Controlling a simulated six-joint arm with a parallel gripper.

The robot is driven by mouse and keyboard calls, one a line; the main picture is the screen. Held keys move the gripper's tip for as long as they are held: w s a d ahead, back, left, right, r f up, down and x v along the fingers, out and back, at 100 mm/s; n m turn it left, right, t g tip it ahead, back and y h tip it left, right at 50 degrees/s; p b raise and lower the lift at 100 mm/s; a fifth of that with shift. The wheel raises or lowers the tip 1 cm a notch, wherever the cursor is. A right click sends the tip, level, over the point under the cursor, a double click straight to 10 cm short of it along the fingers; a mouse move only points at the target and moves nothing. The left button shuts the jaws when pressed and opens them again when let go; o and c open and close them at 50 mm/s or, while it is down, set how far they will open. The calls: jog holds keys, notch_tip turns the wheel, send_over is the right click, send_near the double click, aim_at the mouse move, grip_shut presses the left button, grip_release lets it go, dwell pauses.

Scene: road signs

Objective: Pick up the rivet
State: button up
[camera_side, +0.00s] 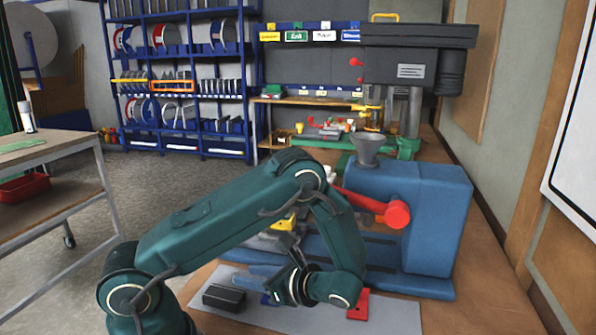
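I cannot make out a rivet in the side view; it may be too small to see or hidden behind my arm. My gripper (274,287) is low over a light grey plate (397,316) on the wooden bench. It is seen side-on and partly covered by my own wrist, so I cannot tell whether its fingers are open or hold anything. A dark block (223,297) lies on the plate just left of it. A red piece (358,304) lies right of it, partly behind my wrist.
A blue machine (432,215) with a grey funnel (368,147) and red-ended lever (394,214) stands close behind my arm. A yellow part (284,222) shows behind my forearm. A trolley (60,150) stands left, and a blue rack (182,80) behind. The plate's right end is clear.

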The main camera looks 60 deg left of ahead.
jog(key=shift+x, duration=1.85)
grip_shut()
